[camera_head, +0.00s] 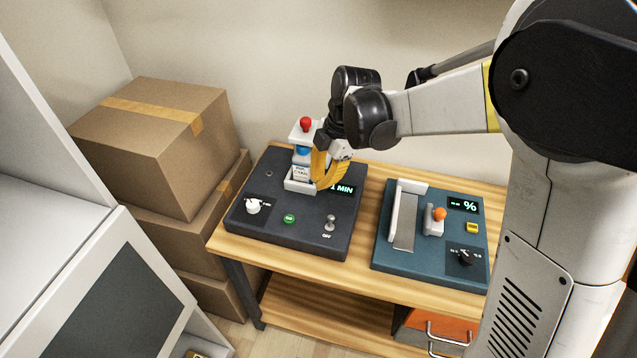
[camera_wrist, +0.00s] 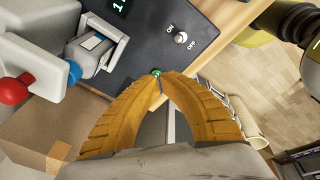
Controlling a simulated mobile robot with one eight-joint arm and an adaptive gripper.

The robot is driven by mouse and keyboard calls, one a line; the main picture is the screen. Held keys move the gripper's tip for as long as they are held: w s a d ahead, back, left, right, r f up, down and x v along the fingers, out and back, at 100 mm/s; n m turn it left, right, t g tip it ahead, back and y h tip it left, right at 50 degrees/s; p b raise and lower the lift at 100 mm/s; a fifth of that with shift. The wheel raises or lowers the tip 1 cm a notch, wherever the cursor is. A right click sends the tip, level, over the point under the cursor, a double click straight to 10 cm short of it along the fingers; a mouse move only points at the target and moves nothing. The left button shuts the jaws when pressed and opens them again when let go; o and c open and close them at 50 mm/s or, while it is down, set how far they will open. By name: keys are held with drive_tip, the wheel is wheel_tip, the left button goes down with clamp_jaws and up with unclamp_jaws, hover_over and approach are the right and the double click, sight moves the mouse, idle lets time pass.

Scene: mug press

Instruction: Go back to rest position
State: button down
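My gripper (camera_head: 320,185) is over the dark machine panel (camera_head: 290,229), just right of the white press with a red knob (camera_head: 306,124). In the wrist view its two yellow fingers (camera_wrist: 160,74) curve together and their tips meet, with nothing seen between them. The green button (camera_head: 289,218) shows just beyond the tips in the wrist view (camera_wrist: 156,72). Whether the fingers touch the press is unclear in the head view.
A teal panel (camera_head: 403,265) with an orange-knobbed lever (camera_head: 439,214) sits right on the wooden table (camera_head: 300,262). Cardboard boxes (camera_head: 150,150) are stacked at the left, beside a white cabinet (camera_head: 50,225). A wall stands close behind the table.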

idle(0.3)
drive_tip(key=s+d+r+m+t+h, duration=0.1)
drive_tip(key=s+d+r+m+t, duration=0.2)
drive_tip(key=s+d+m, duration=0.4)
drive_tip(key=s+d+r+m+t+h, duration=0.1)
drive_tip(key=s+d+r+m+t, duration=0.3)
drive_tip(key=s+m, duration=0.7)
drive_tip(key=d+r+m, duration=0.2)
drive_tip(key=d+m, duration=0.1)
drive_tip(key=m, duration=0.2)
drive_tip(key=shift+s+h+b, duration=0.2)
drive_tip(key=shift+h+b, duration=0.2)
drive_tip(key=shift+d, duration=0.1)
idle(0.4)
